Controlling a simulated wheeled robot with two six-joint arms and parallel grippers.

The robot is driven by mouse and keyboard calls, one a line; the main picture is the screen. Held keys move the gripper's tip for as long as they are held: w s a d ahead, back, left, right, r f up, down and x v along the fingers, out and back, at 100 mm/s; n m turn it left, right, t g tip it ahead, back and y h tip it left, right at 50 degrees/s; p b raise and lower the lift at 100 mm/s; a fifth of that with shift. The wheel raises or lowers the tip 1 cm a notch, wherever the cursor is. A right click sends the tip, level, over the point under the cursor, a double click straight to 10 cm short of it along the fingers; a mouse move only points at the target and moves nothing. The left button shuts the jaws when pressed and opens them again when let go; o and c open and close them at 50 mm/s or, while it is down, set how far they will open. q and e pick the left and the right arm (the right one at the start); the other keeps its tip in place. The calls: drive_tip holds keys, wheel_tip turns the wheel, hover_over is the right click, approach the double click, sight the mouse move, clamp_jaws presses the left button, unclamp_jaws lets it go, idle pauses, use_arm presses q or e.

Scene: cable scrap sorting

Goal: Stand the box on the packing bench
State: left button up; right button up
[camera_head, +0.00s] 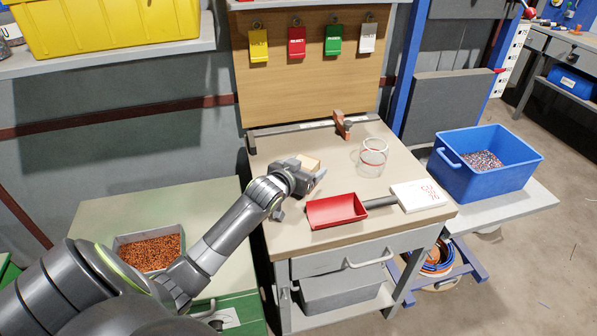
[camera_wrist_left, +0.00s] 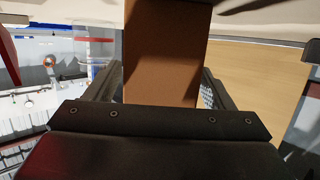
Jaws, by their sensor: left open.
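A small brown cardboard box (camera_head: 308,163) shows on the bench (camera_head: 405,165), partly hidden behind my left gripper (camera_head: 303,187). In the left wrist view the box (camera_wrist_left: 165,55) fills the space between the two fingers (camera_wrist_left: 158,85). A strip of background shows at its right side, so that finger looks apart from it. My left gripper is open around the box. The bottom of the box is hidden, so I cannot tell whether it rests on the bench top. My right gripper is in neither view.
Right of the gripper are a red scoop (camera_head: 337,210), a clear jar (camera_head: 372,158) and a white pad (camera_head: 420,195). A bar with a brown-handled slider (camera_head: 341,125) lies along the back. A blue bin (camera_head: 485,165) stands right, a copper-filled tray (camera_head: 150,250) left.

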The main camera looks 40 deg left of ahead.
use_arm(q)
drive_tip(key=p+v, duration=0.1)
drive_tip(key=v, duration=0.9)
drive_tip(key=shift+s+r, duration=0.15)
drive_tip(key=shift+s, duration=0.2)
drive_tip(key=shift+s+r, duration=0.15)
drive_tip(key=shift+s, duration=0.4)
